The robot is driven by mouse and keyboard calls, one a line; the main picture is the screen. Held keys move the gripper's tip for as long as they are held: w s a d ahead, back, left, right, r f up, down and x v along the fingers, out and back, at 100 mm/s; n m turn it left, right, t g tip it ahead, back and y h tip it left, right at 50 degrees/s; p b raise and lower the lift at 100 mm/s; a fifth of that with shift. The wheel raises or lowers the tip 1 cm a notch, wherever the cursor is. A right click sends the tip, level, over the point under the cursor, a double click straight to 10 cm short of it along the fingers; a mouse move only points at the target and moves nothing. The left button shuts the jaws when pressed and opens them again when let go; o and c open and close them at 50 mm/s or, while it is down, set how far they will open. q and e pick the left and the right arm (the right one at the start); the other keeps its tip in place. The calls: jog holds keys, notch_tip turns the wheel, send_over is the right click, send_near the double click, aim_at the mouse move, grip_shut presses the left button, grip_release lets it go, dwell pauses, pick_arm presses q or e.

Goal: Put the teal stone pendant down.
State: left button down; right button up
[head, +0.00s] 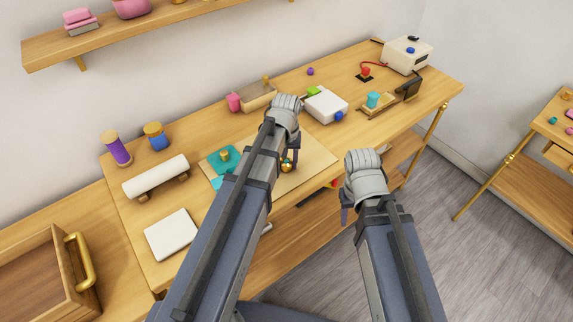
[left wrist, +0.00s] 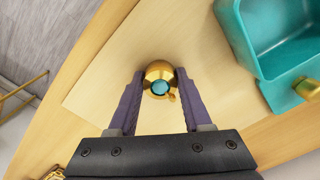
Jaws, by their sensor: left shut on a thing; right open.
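The teal stone pendant (left wrist: 160,87) is a round gold piece with a teal stone in its middle. In the left wrist view it sits between the two fingers of my left gripper (left wrist: 158,95), which is shut on it. In the head view the pendant (head: 286,166) shows small beside my left gripper (head: 290,160), over the pale mat (head: 310,160). I cannot tell whether it touches the mat. My right gripper (head: 346,208) is open, in front of the table's front edge, and its fingers are partly hidden.
A white roll (head: 155,177) on a stand and a white pad (head: 172,235) are at the left. A white box (head: 326,105) stands behind the mat. The mat's right part is clear.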

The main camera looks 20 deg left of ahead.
aim_at(286, 162)
dwell(0.3)
pick_arm(q)
notch_tip(286, 162, up, 10)
jog(key=p, duration=1)
pick_arm(e)
notch_tip(286, 162, up, 10)
pick_arm(q)
jog(key=shift+s+a, duration=0.1)
